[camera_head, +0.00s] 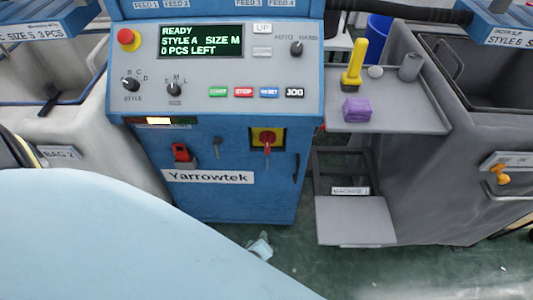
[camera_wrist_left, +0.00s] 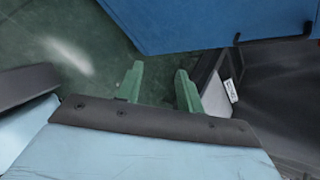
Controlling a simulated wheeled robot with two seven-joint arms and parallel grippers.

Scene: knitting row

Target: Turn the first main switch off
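The main switch (camera_head: 267,139) is a red handle on a yellow plate, low on the front of the blue Yarrowtek machine (camera_head: 225,205). Its handle looks upright. The machine's screen (camera_head: 201,41) is lit and reads READY, STYLE A, SIZE M, 0 PCS LEFT. My left gripper shows in the left wrist view (camera_wrist_left: 160,80) with its two green fingers apart and nothing between them. In the head view a small pale part beyond my arm, low before the machine, seems to be this gripper; it is clear of the switch. My right gripper is not in view.
A grey shelf (camera_head: 415,118) at right carries a yellow tool (camera_head: 354,65) and a purple block (camera_head: 357,109). A grey bin (camera_head: 420,190) stands beyond. Green floor (camera_head: 300,265) is open in front.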

